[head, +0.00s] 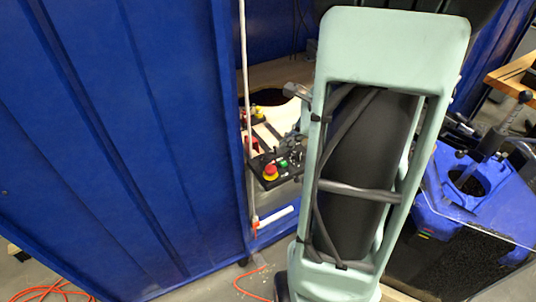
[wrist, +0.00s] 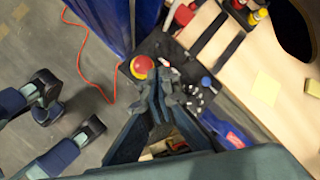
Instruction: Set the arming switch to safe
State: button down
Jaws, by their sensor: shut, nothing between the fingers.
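A black control panel (head: 262,182) stands beside the blue wall in the head view, with a red mushroom button (head: 270,172) on a yellow base and a green button (head: 284,163). Its right side is hidden. In the wrist view the panel (wrist: 150,47) shows the red button (wrist: 142,66), a blue cap (wrist: 206,81) and small pale parts. My gripper (wrist: 170,88) is shut and empty, its fingertips over the panel, right of the red button. The fingers cover part of the panel. I cannot tell which small part is the arming switch, its setting, or whether the fingertips touch anything.
A tall blue wall (head: 140,130) stands close on the left. A pale board (wrist: 262,70) with a dark round opening adjoins the panel. A blue machine (head: 480,200) stands at the right. An orange cable (head: 250,284) lies on the floor.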

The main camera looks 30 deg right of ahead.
aim_at(261, 161)
jog(key=shift+f, duration=0.1)
jog(key=b+x, duration=0.3)
jog(key=x, duration=0.7)
jog(key=shift+w+r+p, duration=0.1)
jog(key=shift+r+p, duration=0.3)
jog(key=shift+p, duration=0.45)
jog(key=shift+f, duration=0.1)
